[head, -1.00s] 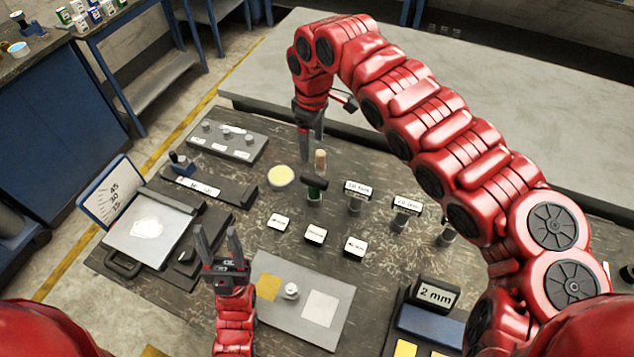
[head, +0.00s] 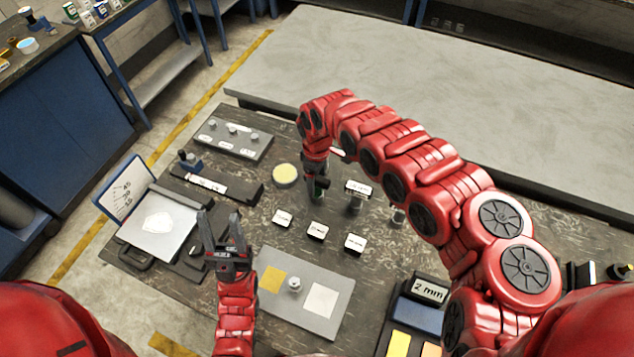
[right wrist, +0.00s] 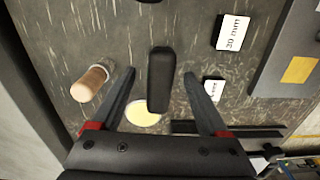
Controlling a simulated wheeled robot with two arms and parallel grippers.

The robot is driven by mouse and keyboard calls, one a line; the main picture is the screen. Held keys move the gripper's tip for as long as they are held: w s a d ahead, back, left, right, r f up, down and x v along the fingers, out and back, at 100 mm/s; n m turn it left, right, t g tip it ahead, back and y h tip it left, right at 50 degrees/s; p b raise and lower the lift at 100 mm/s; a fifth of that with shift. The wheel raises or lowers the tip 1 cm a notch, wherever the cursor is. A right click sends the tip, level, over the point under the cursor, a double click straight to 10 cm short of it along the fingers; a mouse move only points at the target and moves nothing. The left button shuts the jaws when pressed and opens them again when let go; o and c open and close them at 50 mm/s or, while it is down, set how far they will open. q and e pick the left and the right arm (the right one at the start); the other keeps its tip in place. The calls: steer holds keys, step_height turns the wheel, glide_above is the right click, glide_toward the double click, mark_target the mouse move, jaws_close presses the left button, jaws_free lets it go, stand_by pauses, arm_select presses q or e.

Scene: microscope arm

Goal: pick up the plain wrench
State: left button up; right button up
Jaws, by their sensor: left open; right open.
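I cannot make out a plain wrench for certain in either view. In the right wrist view, a black bar-shaped piece (right wrist: 161,82) stands between the spread fingers of my right gripper (right wrist: 165,90), with a gap on both sides. A cork-topped vial (right wrist: 92,82) stands just outside the left finger in the wrist view. My left gripper (head: 220,222) is open and empty, above the table's near left part.
A pale yellow disc (head: 286,175) lies left of my right gripper. Several labelled blocks (head: 317,230) lie in front of it, and a labelled vial (head: 356,197) stands to its right. A grey plate (head: 312,314), a scale (head: 160,222) and a 2 mm box (head: 428,290) stand nearer.

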steer(key=shift+f, duration=1.35)
jaws_close()
